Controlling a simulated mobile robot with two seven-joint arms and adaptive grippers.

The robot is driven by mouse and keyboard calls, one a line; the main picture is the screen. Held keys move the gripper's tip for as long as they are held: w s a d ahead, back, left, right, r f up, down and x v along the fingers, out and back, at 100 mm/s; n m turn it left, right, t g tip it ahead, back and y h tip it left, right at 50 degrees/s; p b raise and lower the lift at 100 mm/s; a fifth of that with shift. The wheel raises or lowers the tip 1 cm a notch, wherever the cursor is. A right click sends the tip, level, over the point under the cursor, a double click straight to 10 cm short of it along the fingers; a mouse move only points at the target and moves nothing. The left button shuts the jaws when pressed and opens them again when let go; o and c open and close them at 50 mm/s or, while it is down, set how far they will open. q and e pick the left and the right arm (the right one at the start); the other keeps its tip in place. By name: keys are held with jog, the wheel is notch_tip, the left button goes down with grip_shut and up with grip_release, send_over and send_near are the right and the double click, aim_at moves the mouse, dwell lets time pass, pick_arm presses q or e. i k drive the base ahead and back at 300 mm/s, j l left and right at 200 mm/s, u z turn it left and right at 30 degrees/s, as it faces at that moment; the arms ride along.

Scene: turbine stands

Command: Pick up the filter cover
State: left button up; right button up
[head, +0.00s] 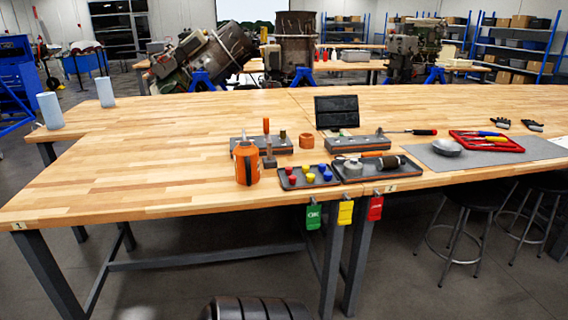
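No thing is clearly recognisable as the filter cover; its identity cannot be told at this size. On the wooden workbench (150,165), a grey tray (404,173) holds a dark cylindrical part (389,162) and a small round grey part (353,168). A shallow silver round dish-like part (447,147) lies on a grey mat (528,151) to the right. Neither of my grippers shows in the head view.
An orange bottle (247,165) stands left of a tray of coloured caps (308,178). A dark screen (337,112) stands behind. The bench's left half is mostly clear. Stools (471,196) stand at the front right.

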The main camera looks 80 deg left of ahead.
aim_at(353, 168)
jog(key=u, duration=2.05)
jog(key=z, duration=1.45)
jog(key=i+l+z, duration=0.15)
jog(key=z, duration=0.25)
jog(key=i+l+z, duration=0.1)
jog(key=z, duration=0.25)
jog(key=i+z, duration=0.15)
jog(key=z, duration=0.25)
jog(key=u, duration=2.8)
jog(key=i, duration=0.1)
